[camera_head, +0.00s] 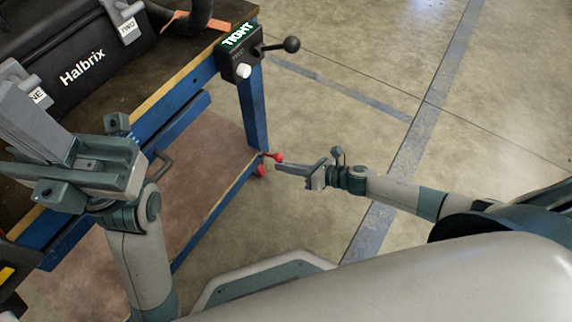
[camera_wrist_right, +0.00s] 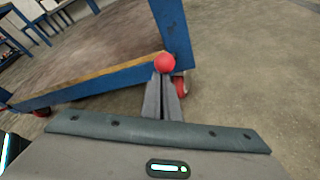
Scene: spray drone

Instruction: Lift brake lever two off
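A red ball knob (camera_head: 278,157) sticks out low at the near right corner leg of the blue cart, just above a red caster (camera_head: 261,170); it looks like the end of a brake lever. My right gripper (camera_head: 279,168) is level, with its fingertips right by the knob. In the right wrist view the fingers (camera_wrist_right: 164,78) lie together, and the red ball (camera_wrist_right: 164,62) shows just past their tips. I cannot tell whether they touch it. The lever's stem is hidden. My left gripper (camera_head: 35,115) is raised over the cart's left side; its finger gap is unclear.
The blue cart (camera_head: 253,110) has a wooden top and lower shelf. A black Halbrix case (camera_head: 80,65) lies on top. A box with a lit TIGHT sign (camera_head: 238,36) and a black ball-ended lever (camera_head: 291,44) sits at its corner. The floor to the right is clear.

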